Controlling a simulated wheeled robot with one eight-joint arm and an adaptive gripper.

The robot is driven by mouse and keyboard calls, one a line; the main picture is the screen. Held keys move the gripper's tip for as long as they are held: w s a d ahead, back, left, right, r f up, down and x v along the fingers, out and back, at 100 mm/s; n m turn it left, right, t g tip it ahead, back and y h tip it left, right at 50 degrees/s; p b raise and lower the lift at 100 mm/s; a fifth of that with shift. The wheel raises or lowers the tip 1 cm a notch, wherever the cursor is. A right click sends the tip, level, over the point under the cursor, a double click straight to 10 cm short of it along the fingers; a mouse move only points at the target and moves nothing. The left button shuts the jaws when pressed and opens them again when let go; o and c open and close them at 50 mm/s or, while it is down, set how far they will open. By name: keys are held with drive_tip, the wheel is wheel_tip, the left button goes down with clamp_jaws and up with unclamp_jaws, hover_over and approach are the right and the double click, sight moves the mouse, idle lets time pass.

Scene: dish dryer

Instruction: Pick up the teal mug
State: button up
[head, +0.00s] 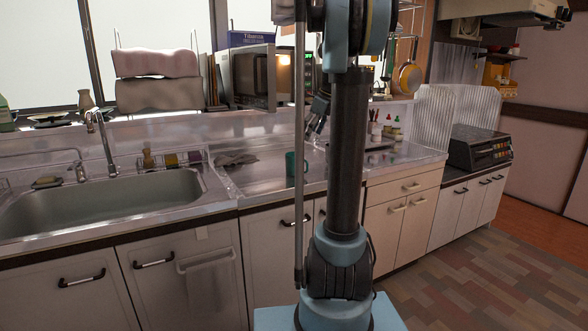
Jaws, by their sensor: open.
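The teal mug (291,163) stands upright on the metal counter (258,176), right of the sink. My arm's column and a thin vertical rod pass in front of it, so part of its right side is hidden. My gripper (312,130) is above the counter, up and to the right of the mug in the picture. It is open, apart from the mug, and nothing shows between its fingers. My column hides part of the arm behind it.
The sink (105,205) with its faucet (98,135) is at the left. A grey cloth (235,159) lies left of the mug. A microwave (252,77) stands on the shelf behind. Small bottles (394,126) stand right of my column. The counter just left of the mug is clear.

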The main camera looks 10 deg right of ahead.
approach(295, 166)
drive_tip(key=w+f, duration=0.5)
drive_tip(key=shift+f, duration=0.25)
drive_tip(key=shift+a+x, duration=0.15)
drive_tip(key=shift+x, duration=1.25)
drive_tip(key=shift+a+x, duration=0.2)
drive_tip(key=shift+x, duration=1.2)
drive_tip(key=shift+s, duration=0.2)
drive_tip(key=shift+r, duration=0.1)
drive_tip(key=c, duration=1.6)
